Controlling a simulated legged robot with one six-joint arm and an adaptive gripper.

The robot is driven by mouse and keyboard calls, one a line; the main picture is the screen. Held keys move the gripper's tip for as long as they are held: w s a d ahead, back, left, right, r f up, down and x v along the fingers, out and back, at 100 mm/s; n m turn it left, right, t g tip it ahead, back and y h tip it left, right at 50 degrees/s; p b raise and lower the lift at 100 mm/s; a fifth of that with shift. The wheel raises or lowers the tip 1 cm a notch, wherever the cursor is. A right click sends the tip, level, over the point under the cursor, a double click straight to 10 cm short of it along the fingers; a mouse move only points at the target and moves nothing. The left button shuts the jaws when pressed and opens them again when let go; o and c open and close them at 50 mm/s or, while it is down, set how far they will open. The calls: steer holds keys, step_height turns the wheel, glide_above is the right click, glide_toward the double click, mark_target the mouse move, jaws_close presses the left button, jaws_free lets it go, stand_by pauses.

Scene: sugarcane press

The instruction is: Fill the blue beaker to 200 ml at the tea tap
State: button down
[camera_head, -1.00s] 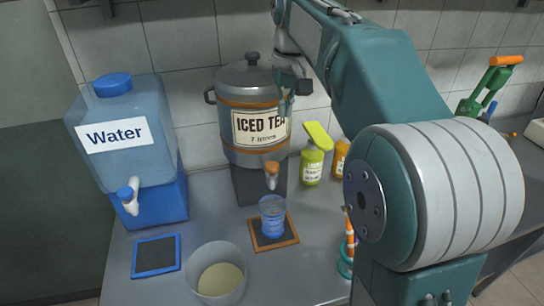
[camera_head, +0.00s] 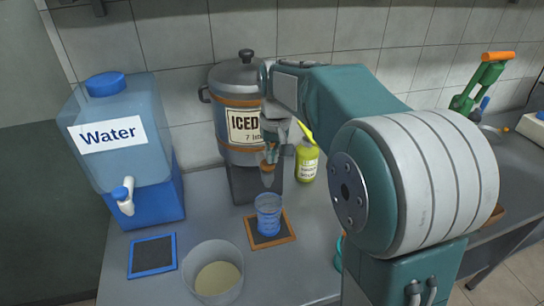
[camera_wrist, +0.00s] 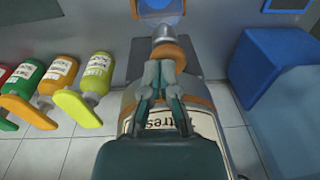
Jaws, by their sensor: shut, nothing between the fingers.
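The blue beaker (camera_head: 268,222) stands upright on a wood-framed dark mat (camera_head: 288,229) below the tea tap. Part of it shows at the top of the wrist view (camera_wrist: 160,12). I cannot read its level. The iced tea urn (camera_head: 229,150) is grey with brown bands and a label. Its tap (camera_head: 267,178) has an orange-brown part, seen also in the wrist view (camera_wrist: 168,52). My gripper (camera_head: 270,152) is shut and empty, its fingertips (camera_wrist: 158,72) close to the tap's orange part. I cannot tell whether they touch. My arm hides part of the label.
A water dispenser (camera_head: 120,150) stands left, with a blue-framed mat (camera_head: 152,255) before it. A clear bowl (camera_head: 213,272) with pale contents sits in front. A yellow-green bottle (camera_head: 307,162) stands right of the urn; orange (camera_wrist: 57,75) and green bottles (camera_wrist: 28,78) show in the wrist view.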

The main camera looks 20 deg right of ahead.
mark_target(272, 165)
steer(key=shift+a+f, duration=0.1)
steer(key=shift+f, duration=0.2)
steer(key=shift+s+f, duration=0.2)
steer(key=shift+f, duration=1.05)
stand_by(5.9)
step_height(272, 165, up, 15)
steer(key=shift+d+f, duration=0.15)
steer(key=shift+d, duration=0.2)
